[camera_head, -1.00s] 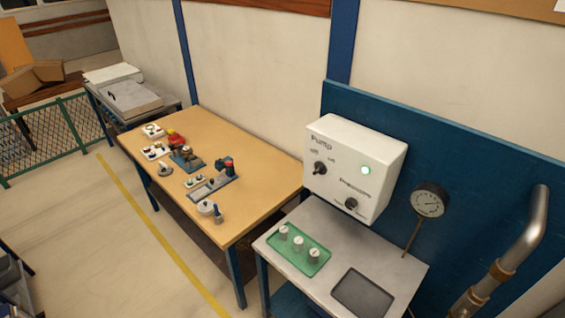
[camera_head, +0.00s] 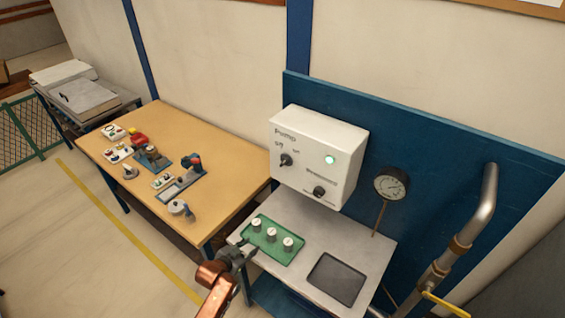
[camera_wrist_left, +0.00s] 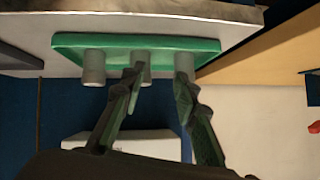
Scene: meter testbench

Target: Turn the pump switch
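The pump switch (camera_head: 286,160) is a dark knob on the front of the white control box (camera_head: 345,148), under the "Pump" label. A lit green lamp (camera_head: 330,159) and a pressure knob (camera_head: 319,192) are on the same face. My left gripper (camera_head: 243,249) is low in front of the metal table, by the left end of the green tray, well below the switch. In the left wrist view the two fingers (camera_wrist_left: 160,95) are spread apart, with nothing clearly held between them. My right gripper is out of view.
A green tray (camera_head: 262,250) with three light cylinders stands on the metal table (camera_head: 310,238), beside a dark square pad (camera_head: 337,278). A gauge (camera_head: 391,184) and a pipe (camera_head: 470,225) are to the right. A wooden bench (camera_head: 225,178) with several parts is at left.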

